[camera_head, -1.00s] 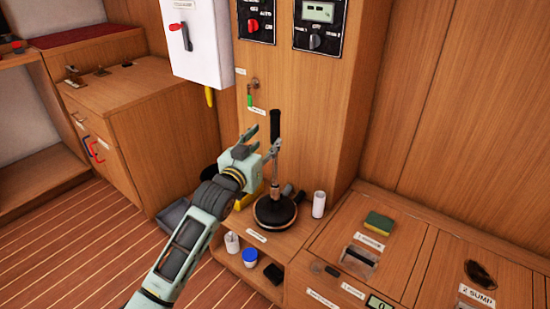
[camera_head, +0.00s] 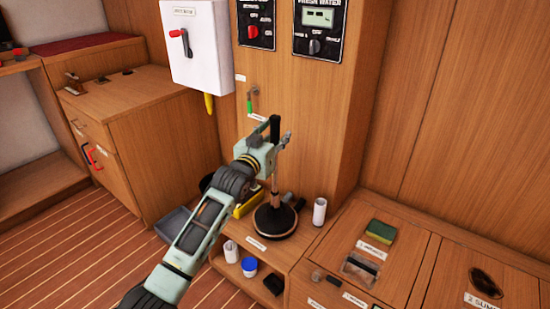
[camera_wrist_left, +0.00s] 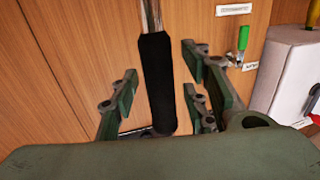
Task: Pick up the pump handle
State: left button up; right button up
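The pump handle (camera_head: 275,128) is a black grip on a thin metal rod. The rod stands upright from a round black pump base (camera_head: 275,220) on the low wooden ledge. In the head view my left gripper (camera_head: 283,143) is at the grip's lower part and hides some of it. In the left wrist view the black grip (camera_wrist_left: 156,75) lies between the fingers of my left gripper (camera_wrist_left: 162,100). The fingers are spread, with a visible gap on each side of the grip. My right gripper is not in view.
A white cylinder (camera_head: 319,211) stands right of the base. A white cup (camera_head: 231,251) and a blue-and-white cup (camera_head: 249,267) are in the shelf below.

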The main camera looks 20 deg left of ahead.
aim_at(275, 117)
pick_arm(q)
grip_shut()
dwell(0.3)
notch_tip(275, 117, up, 7)
jog(key=shift+p, duration=1)
notch_tip(275, 117, up, 2)
jog(key=shift+r, duration=0.15)
jog(key=shift+r+p, duration=0.3)
jog(key=shift+r, duration=0.1)
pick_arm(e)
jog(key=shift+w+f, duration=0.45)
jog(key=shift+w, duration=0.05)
pick_arm(q)
jog(key=shift+p, duration=0.5)
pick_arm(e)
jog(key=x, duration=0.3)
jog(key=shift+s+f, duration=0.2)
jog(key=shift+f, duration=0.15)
